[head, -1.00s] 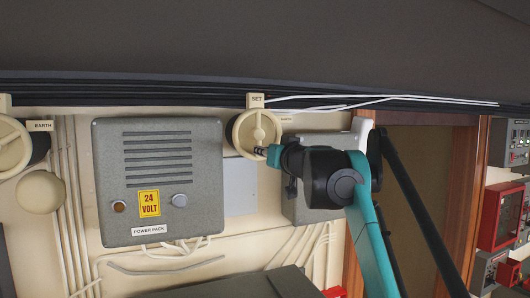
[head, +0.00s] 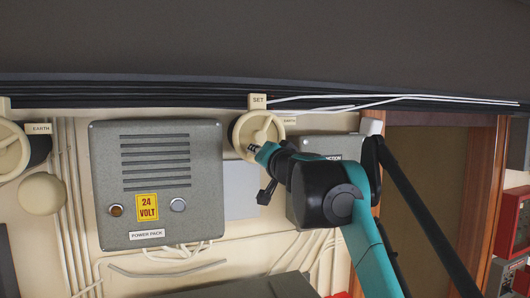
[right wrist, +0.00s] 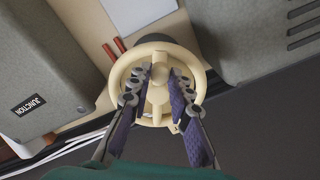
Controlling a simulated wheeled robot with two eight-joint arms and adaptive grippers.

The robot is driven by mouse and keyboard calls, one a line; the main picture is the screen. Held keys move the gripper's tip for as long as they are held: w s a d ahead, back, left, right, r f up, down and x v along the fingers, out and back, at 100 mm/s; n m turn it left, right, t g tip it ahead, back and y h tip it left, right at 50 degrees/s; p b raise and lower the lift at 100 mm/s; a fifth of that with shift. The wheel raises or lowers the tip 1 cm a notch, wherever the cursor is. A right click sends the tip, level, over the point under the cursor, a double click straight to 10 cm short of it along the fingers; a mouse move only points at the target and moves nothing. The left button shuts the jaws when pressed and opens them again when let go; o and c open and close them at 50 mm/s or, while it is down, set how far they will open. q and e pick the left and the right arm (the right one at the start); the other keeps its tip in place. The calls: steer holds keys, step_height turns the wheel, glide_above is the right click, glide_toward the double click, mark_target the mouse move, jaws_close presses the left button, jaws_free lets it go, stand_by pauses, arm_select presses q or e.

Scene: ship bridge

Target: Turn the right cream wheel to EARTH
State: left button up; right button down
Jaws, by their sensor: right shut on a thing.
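The right cream wheel (head: 236,134) is mounted on the wall below a SET label (head: 258,100). An EARTH label (head: 290,121) sits at its upper right. One spoke appears to slant up and right from the hub. My right gripper (head: 259,152) reaches in from the lower right and covers the wheel's lower part. In the right wrist view, the two purple-padded fingers (right wrist: 160,88) straddle a spoke of the cream wheel (right wrist: 122,70) and are shut on it. My left gripper is not in view.
The grey power pack box (head: 157,225) is left of the wheel, and a grey junction box (head: 320,147) is right of it, partly behind my arm. White cables (head: 390,98) run above. Another cream wheel (head: 10,150) is at the far left.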

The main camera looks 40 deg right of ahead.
steer(key=m, duration=0.2)
steer(key=a+r+m+p, duration=0.1)
steer(key=m, duration=0.1)
steer(key=m+p, duration=0.1)
steer(key=m, duration=0.1)
steer(key=shift+w+a+r, duration=0.25)
steer(key=shift+a+r, duration=0.05)
stand_by(0.4)
steer(key=c, duration=1.5)
jaws_free()
steer(key=shift+o, duration=0.7)
steer(key=shift+w, duration=0.1)
steer(key=v, duration=1.2)
steer(key=shift+f, duration=0.2)
steer(key=shift+f, duration=0.1)
